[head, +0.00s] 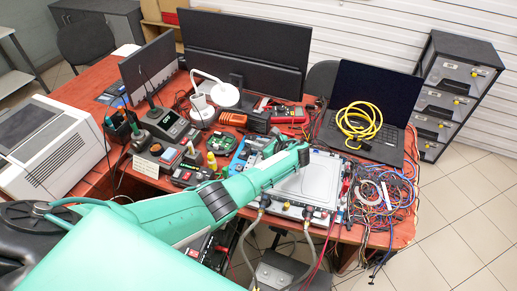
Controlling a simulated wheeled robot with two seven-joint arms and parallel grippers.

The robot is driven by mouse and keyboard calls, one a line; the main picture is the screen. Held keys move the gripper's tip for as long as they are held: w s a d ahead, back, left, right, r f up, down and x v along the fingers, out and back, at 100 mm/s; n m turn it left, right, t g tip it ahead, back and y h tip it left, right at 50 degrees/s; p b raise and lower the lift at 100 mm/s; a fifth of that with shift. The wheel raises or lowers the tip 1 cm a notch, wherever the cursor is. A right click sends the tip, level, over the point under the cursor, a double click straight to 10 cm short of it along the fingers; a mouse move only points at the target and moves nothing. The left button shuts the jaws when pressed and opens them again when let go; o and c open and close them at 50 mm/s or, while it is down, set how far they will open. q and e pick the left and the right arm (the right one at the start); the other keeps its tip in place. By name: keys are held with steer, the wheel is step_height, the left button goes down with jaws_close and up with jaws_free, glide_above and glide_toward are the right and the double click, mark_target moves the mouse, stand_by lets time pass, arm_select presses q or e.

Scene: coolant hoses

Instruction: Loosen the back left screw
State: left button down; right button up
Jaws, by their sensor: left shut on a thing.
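A silver-grey flat unit (318,180) lies near the front edge of the red-brown table, with hose fittings and hoses along its front side. My left arm, teal, reaches in from the lower left across the table. My left gripper (303,153) is at the unit's back left corner, small and partly hidden by its own wrist. It is shut at the place of the back left screw, and the screw itself is hidden by the gripper. My right gripper is not in view.
A laptop (372,95) with a coiled yellow cable (358,124) stands behind right. Tangled wires (384,196) lie to the right of the unit. Monitors (245,50), a white lamp (222,93) and several instruments crowd the back and left.

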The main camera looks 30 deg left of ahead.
arm_select(q)
steer(key=shift+w+n+g+b, duration=0.15)
steer(key=shift+n+g+b, duration=0.75)
steer(key=shift+g+b, duration=0.1)
steer(key=shift+y, duration=0.3)
steer(key=c, duration=1.3)
jaws_free()
steer(key=b+v, duration=0.1)
steer(key=v, duration=1.2)
steer(key=shift+d+r, duration=0.25)
steer(key=shift+d, duration=0.1)
